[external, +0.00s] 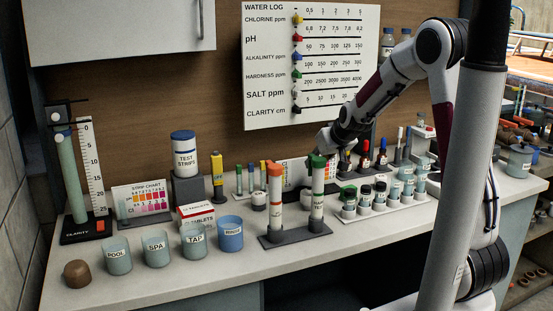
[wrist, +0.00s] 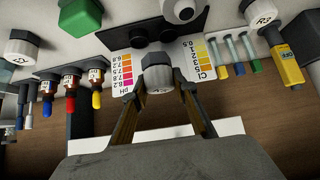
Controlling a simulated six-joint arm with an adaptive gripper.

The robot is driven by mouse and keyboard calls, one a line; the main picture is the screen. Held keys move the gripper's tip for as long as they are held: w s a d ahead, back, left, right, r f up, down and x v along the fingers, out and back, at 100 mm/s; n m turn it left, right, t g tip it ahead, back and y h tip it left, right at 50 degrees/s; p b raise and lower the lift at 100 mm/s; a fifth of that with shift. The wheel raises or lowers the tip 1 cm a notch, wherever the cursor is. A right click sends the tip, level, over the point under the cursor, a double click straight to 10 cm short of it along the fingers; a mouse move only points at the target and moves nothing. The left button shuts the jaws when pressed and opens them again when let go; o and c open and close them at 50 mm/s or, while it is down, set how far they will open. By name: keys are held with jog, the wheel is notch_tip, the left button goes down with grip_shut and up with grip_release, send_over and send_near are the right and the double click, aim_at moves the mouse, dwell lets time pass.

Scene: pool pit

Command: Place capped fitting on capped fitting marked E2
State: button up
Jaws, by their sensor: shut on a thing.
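My gripper (wrist: 160,92) is shut on a grey and white capped fitting (wrist: 158,75), held between the two fingertips in the wrist view. In the external view my gripper (external: 324,140) is behind the tall tubes, and its fingers and load are mostly hidden. A white capped fitting (wrist: 262,14) marked R3 stands at the upper right of the wrist view, apart from my fingers. Another white capped fitting (wrist: 22,46) at the left edge has a mark too small to read surely. I cannot make out a mark E2 on any fitting.
A dark stand with an orange-capped tube (external: 275,190) and a green-capped tube (external: 318,185) stands before my gripper. Colour charts (wrist: 195,65) flank the held fitting. Dropper bottles (wrist: 72,88) stand left, thin tubes and a yellow meter (wrist: 287,65) right. The counter's front left holds several cups (external: 157,248).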

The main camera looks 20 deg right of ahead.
aim_at(381, 176)
jog(key=shift+s+d+f, duration=0.1)
jog(key=shift+d, duration=0.05)
jog(key=d+m+h, duration=0.1)
jog(key=d, duration=0.6)
jog(key=s+d+m+h, duration=0.1)
jog(key=d+m, duration=0.1)
jog(key=d, duration=0.5)
jog(key=s+d+m+h, duration=0.1)
jog(key=d, duration=0.6)
jog(key=shift+d+f+g, duration=0.25)
jog(key=shift+d+g, duration=0.05)
jog(key=shift+s+d+m, duration=0.15)
jog(key=shift+d+m, duration=0.25)
jog(key=shift+d, duration=0.3)
jog(key=shift+a+f, duration=0.1)
jog(key=shift+f, duration=0.2)
jog(key=shift+f, duration=1.15)
jog(key=shift+f+h, duration=0.2)
jog(key=shift+h, duration=0.1)
